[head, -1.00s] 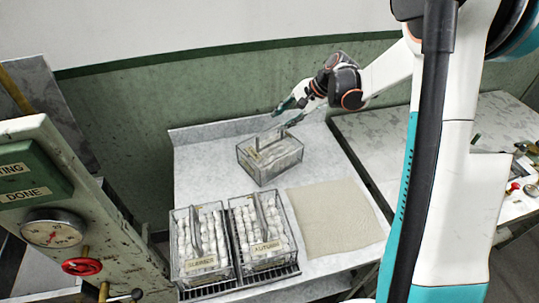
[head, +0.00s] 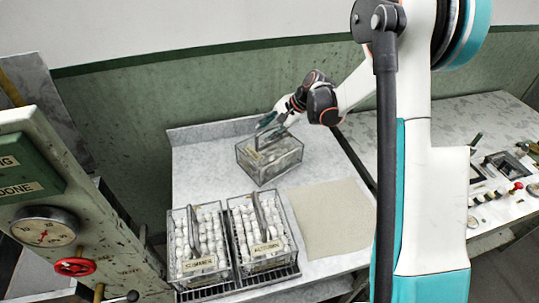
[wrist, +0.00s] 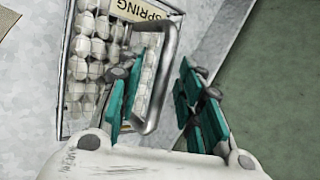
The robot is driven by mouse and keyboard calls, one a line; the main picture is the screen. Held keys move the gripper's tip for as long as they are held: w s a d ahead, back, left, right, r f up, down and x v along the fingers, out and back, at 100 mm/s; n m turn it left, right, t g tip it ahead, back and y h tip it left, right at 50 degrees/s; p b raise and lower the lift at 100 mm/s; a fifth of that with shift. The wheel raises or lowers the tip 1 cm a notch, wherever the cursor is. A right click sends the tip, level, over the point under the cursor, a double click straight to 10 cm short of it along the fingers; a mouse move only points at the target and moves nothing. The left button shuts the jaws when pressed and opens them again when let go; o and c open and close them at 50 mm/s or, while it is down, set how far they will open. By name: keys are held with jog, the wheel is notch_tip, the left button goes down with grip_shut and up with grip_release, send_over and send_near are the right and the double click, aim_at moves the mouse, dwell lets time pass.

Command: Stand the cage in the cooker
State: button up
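A clear cage (head: 270,168) with a grey handle stands at the back of the marble table in the head view. In the wrist view the cage (wrist: 75,95) holds white cocoons and has a label reading SPRING. My gripper (head: 268,124) is at its handle, above the cage. A gap shows before the right finger. No part is plainly labelled as the cooker; a machine with a gauge (head: 43,228) stands at the left.
Two cages of cocoons, SUMMER (head: 200,264) and AUTUMN (head: 266,250), stand side by side on a dark rack at the front. A beige cloth (head: 330,215) lies right of them. The machine has a red valve wheel (head: 75,266). The wall is close behind the table.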

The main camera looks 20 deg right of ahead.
grip_shut()
